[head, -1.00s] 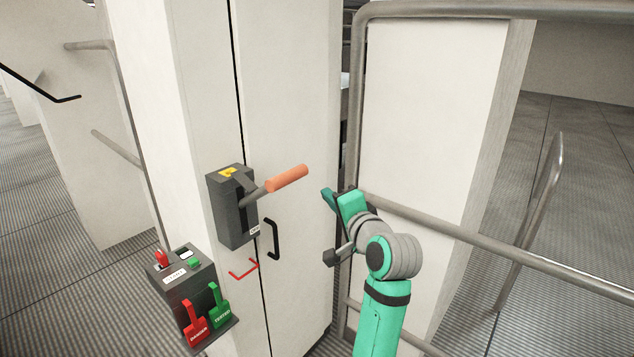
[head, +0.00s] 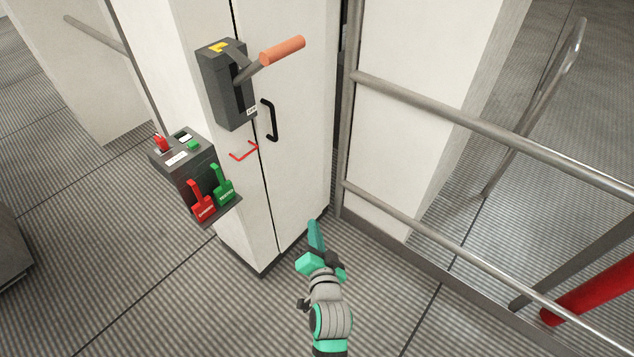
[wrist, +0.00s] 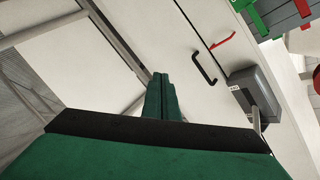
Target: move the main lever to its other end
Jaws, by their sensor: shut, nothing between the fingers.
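The main lever (head: 282,50) has an orange grip on a grey arm. It sticks out and slightly up to the right from a dark grey box (head: 226,95) with a yellow label, on the white cabinet front. In the wrist view the box (wrist: 254,92) is at the right with part of the grey lever arm; the orange grip does not show there. My gripper (head: 313,228) is green, shut and empty. In the head view it appears well below the lever, in front of the cabinet's foot, and apart from it. In the wrist view its fingers (wrist: 161,85) are together.
A black door handle (head: 270,120) and a red bracket (head: 244,152) are below the lever box. A smaller control box (head: 185,158) with red and green tags is at the lower left. Metal rails (head: 440,115) run along the right. Open floor surrounds my gripper.

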